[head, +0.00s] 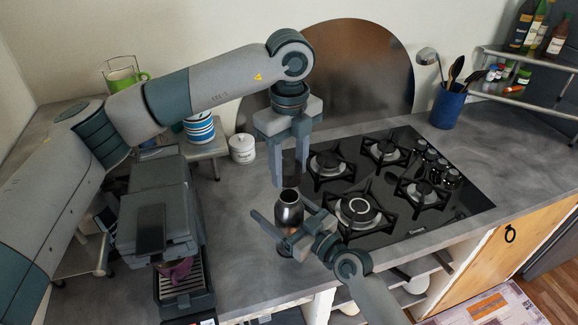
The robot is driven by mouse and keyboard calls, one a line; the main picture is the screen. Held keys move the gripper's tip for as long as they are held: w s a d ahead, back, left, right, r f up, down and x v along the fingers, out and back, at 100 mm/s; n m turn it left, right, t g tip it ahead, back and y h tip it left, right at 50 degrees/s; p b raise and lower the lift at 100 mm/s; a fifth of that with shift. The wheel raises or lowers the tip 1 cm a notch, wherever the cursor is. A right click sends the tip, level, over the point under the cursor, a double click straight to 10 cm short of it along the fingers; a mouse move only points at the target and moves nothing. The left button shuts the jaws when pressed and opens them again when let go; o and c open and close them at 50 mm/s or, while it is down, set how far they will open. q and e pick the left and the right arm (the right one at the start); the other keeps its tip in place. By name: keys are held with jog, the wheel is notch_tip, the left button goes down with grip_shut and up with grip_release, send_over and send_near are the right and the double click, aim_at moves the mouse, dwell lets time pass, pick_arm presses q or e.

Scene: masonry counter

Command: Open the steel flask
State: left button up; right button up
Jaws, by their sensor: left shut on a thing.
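The steel flask (290,208) stands upright on the counter near its front edge, left of the hob. My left gripper (290,176) points down above the flask and is shut on a dark cylindrical piece, which looks like the flask's lid (291,168). The lid sits over the flask's mouth; I cannot tell whether they touch. My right gripper (281,209) reaches in from the lower right, with its fingers spread on either side of the flask.
The black gas hob (447,211) lies just right of the flask. A grey coffee machine (157,215) stands at left. A white lidded jar (242,148), striped cups (199,127) and a blue utensil pot (447,107) stand further back. Counter between machine and flask is clear.

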pick_arm(q)
jog(key=shift+f, duration=0.25)
notch_tip(320, 180, down, 3)
jog(key=b, duration=0.3)
jog(key=shift+f+b, duration=0.1)
jog(key=shift+b, duration=0.25)
pick_arm(e)
send_near(300, 225)
jog(key=x, duration=0.6)
jog(key=shift+w+a, duration=0.15)
jog(key=shift+a, duration=0.05)
jog(key=shift+s+d, duration=0.25)
pick_arm(q)
jog(key=shift+f, duration=0.1)
